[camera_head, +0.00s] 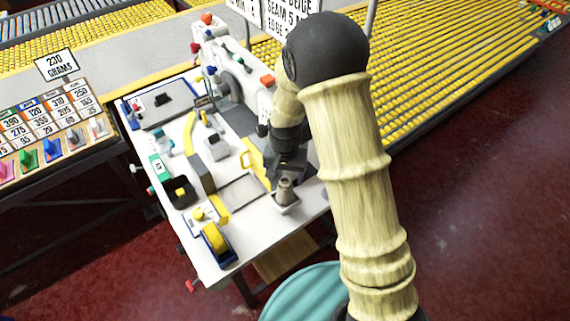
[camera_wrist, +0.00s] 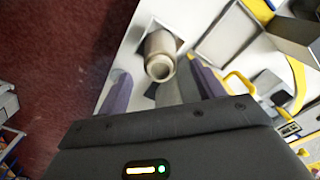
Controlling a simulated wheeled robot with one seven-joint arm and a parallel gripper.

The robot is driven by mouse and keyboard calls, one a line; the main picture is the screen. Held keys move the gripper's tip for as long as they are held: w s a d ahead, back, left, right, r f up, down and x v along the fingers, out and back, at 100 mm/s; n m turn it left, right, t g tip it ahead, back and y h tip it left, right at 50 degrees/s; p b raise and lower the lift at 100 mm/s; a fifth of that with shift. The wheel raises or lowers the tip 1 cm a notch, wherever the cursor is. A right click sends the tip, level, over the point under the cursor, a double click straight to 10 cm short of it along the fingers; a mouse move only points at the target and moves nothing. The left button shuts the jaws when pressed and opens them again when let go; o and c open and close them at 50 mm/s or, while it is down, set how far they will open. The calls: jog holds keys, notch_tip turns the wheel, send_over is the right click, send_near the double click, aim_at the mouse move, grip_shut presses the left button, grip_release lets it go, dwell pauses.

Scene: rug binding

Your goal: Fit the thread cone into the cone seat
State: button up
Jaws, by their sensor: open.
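The thread cone (camera_head: 285,188) is a grey-beige tapered piece near the right front edge of the white worktable. In the wrist view the cone (camera_wrist: 159,47) shows its round open end towards the camera. It stands over a small grey square base (camera_head: 287,207); whether this base is the cone seat I cannot tell, and I cannot make out another seat for sure. My gripper (camera_wrist: 160,76) is open, with one purple-grey finger on each side of the line to the cone. It appears apart from the cone. In the head view my arm partly hides the area behind the cone.
A white sewing machine (camera_head: 232,76) stands behind. A yellow bracket (camera_head: 252,160), a grey tray (camera_head: 243,191) and a tape roll (camera_head: 214,238) lie left of the cone. A teal round top (camera_head: 300,292) is in front. A roller conveyor (camera_head: 450,95) runs behind at right.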

notch_tip(320, 180, up, 6)
jog(key=shift+r+b, duration=0.1)
jog(key=shift+b, duration=0.4)
dwell(0.4)
jog(key=shift+s+d+r, duration=0.15)
jog(key=shift+d+r, duration=0.05)
jog(key=shift+d, duration=0.15)
jog(key=s+d+r+n+t, duration=0.1)
jog(key=s+d+r, duration=0.2)
jog(key=s+d, duration=0.3)
jog(key=s+d+r+n+t, duration=0.1)
jog(key=s+d+r, duration=0.1)
jog(key=s+d, duration=0.4)
jog(key=shift+d+r+t, duration=0.3)
jog(key=shift+d+r, duration=0.1)
jog(key=shift+d, duration=0.05)
jog(key=shift+s, duration=0.1)
